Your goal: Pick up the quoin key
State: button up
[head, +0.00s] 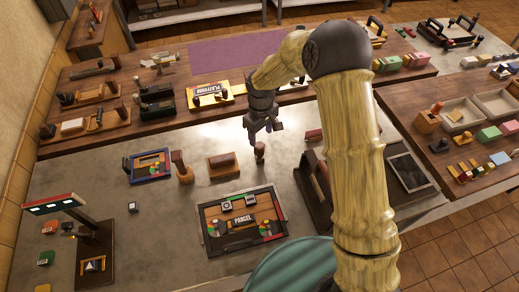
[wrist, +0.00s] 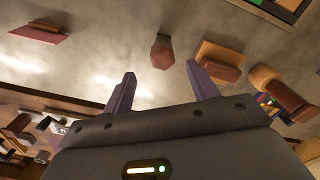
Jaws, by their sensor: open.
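A small upright piece with a dark reddish top (head: 260,152) stands alone on the grey table top in the head view. I take it for the quoin key, but its shape is too small there to be sure. In the wrist view it shows as a faceted brown-red piece (wrist: 162,52), beyond the fingertips and roughly between them. My gripper (head: 264,132) is just above and beside it in the head view. Its two purple-grey fingers (wrist: 160,75) are spread apart in the wrist view with nothing between them.
A brown block (head: 222,165) and a wooden-handled tool (head: 182,167) stand left of the piece. A reddish block (head: 314,135) lies to its right. The PARCEL frame (head: 209,236) lies nearer me, beside a dark wooden rack (head: 312,190). Bare table surrounds the piece.

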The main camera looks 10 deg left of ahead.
aim_at(260, 146)
jog(key=f+p, duration=0.1)
jog(key=f, duration=0.5)
jog(key=shift+s+a+p, duration=0.15)
jog(key=shift+a+p, duration=0.05)
jog(key=shift+p, duration=0.2)
jog(key=shift+s+f, duration=0.1)
jog(key=shift+f, duration=0.05)
jog(key=shift+d, duration=0.1)
jog(key=shift+f+p, duration=0.6)
jog(key=shift+p, duration=0.05)
jog(key=shift+w+f+p, duration=0.2)
jog(key=shift+f+p, duration=0.7)
jog(key=shift+f, duration=1.1)
jog(key=c, duration=1)
